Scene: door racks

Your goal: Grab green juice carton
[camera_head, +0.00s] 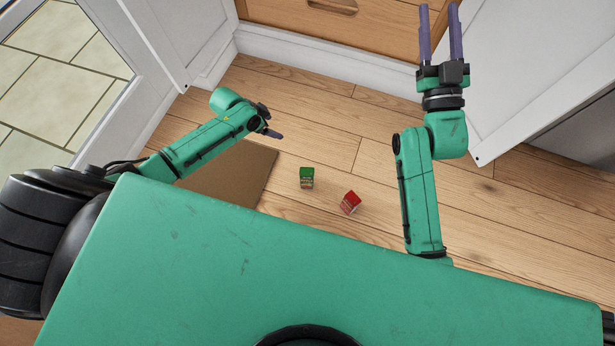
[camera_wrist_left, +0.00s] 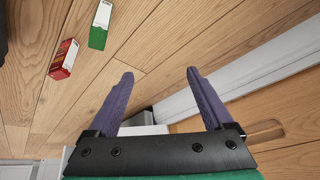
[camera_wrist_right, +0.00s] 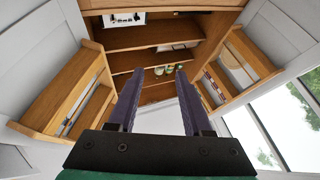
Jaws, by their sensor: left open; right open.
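The green carton (camera_head: 306,178) rests on the wooden floor in front of my base, just right of a brown mat. It also shows in the left wrist view (camera_wrist_left: 98,36), near the top left, apart from the fingers. A red carton (camera_head: 350,202) sits close by it, to the right and nearer to me; it also shows in the left wrist view (camera_wrist_left: 64,59). My left gripper (camera_head: 272,122) is above the floor, beyond and left of the green carton. Its fingers are apart and empty (camera_wrist_left: 160,78). My right gripper (camera_head: 440,10) is raised high at the right, open and empty (camera_wrist_right: 156,75).
A brown mat (camera_head: 225,175) lies on the floor at left. A wooden drawer front (camera_head: 340,28) stands at the back, with white door panels (camera_head: 545,60) on both sides. The right wrist view shows an open cupboard with shelves (camera_wrist_right: 150,38). Floor around the cartons is clear.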

